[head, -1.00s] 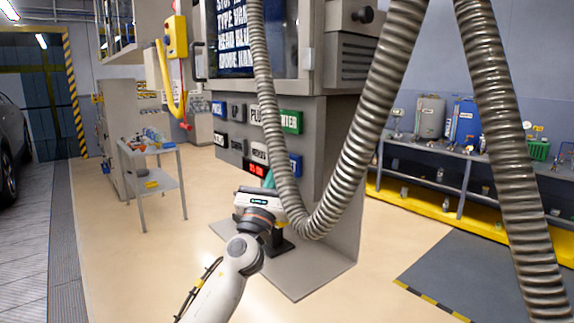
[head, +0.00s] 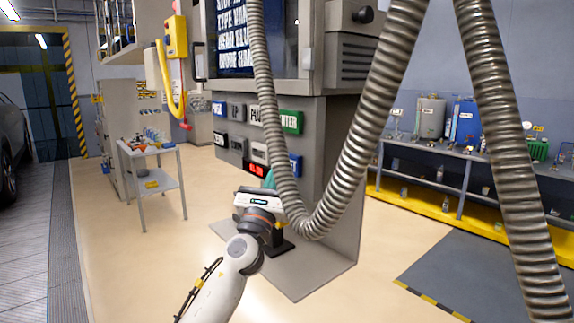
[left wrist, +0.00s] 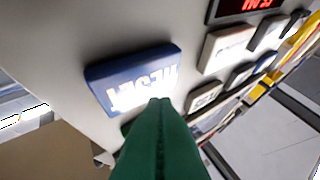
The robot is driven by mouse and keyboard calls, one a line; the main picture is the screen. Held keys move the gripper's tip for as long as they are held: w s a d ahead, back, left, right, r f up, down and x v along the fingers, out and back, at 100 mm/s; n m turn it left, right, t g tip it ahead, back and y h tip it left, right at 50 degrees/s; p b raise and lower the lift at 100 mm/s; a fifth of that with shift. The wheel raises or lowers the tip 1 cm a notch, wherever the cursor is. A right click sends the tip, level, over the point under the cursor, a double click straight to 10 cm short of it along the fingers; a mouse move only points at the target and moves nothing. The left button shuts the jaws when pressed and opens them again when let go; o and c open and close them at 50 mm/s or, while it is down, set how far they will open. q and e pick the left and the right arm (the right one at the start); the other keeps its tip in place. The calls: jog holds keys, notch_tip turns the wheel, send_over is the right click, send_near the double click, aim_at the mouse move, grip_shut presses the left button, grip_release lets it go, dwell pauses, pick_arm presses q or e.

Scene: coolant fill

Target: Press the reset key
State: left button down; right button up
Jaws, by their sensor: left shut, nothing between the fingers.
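The reset key (left wrist: 130,80) is a blue block on the grey panel in the left wrist view. Its white lettering is upside down and its lower part is bright with glare. In the head view the blue key (head: 295,165) shows partly behind a hose. My left gripper (left wrist: 160,103) is shut and empty, its green fingers pointing at the panel. The fingertips overlap the key's lower edge in the wrist view; I cannot tell whether they touch it. In the head view my left gripper (head: 269,180) is just below and left of the key. My right gripper is not in view.
A ribbed hose (head: 350,160) hangs in front of the cabinet, close to my left wrist. Other keys, including a green one (head: 291,122), and a red display (head: 254,169) are on the panel. A small cart (head: 150,165) stands left. The floor between is clear.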

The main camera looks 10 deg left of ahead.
pick_arm(q)
jog(key=shift+w, duration=0.1)
jog(key=shift+w+d, duration=0.1)
jog(key=shift+d, duration=0.05)
jog(key=shift+w+d, duration=0.15)
jog(key=shift+w+d+b, duration=0.3)
jog(key=shift+w+b, duration=0.1)
jog(key=shift+b, duration=0.3)
dwell(0.7)
jog(key=shift+s+a+r, duration=0.1)
jog(key=shift+s+a+p, duration=0.5)
jog(key=shift+s+p, duration=0.15)
